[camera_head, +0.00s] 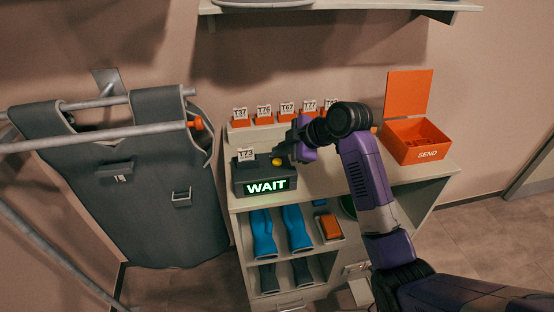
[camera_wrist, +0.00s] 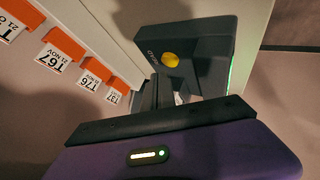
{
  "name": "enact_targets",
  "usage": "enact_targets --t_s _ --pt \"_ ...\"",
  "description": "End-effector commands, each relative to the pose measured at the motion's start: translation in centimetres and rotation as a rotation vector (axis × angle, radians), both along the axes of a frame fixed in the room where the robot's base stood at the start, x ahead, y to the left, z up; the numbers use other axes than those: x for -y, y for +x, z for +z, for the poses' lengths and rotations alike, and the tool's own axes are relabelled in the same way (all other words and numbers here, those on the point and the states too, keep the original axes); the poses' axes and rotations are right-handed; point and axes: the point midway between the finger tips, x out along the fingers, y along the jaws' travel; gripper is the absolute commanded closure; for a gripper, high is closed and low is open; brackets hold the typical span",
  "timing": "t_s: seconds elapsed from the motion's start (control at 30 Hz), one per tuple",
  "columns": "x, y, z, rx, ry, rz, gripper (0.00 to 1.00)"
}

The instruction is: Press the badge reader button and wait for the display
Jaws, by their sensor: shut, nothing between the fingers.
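The badge reader (camera_head: 265,177) is a dark grey box on the left part of the counter. Its front display (camera_head: 266,187) glows green-white and reads "WAIT". A yellow button (camera_head: 277,161) is on its top, and it also shows in the wrist view (camera_wrist: 170,60). A badge marked T73 (camera_head: 246,155) stands at the reader's back left. My gripper (camera_head: 284,152) is shut and empty, just beside the button at its right. In the wrist view the dark fingers (camera_wrist: 156,95) end close to the reader (camera_wrist: 200,50); the button is uncovered. I cannot tell whether the fingers touch the reader.
Several tags in orange holders (camera_head: 263,115) line the back of the counter. An open orange box marked SEND (camera_head: 418,141) stands at the right.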

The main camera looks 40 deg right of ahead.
Motion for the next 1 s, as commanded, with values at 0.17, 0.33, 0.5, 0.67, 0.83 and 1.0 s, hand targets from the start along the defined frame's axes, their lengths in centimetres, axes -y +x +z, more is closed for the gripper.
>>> enact_targets --t_s 0.17,0.33,0.5,0.67,0.83,1.0 --pt "0.0 0.0 2.1 0.001 -0.001 0.001 1.00" --pt "0.0 0.0 3.6 0.001 -0.001 0.000 1.00" --pt "0.0 0.0 5.1 0.000 0.000 0.000 1.00" --pt "0.0 0.0 5.4 0.000 0.000 0.000 1.00" --pt "0.0 0.0 5.3 0.000 0.000 0.000 1.00" --pt "0.0 0.0 5.3 0.000 0.000 0.000 1.00"
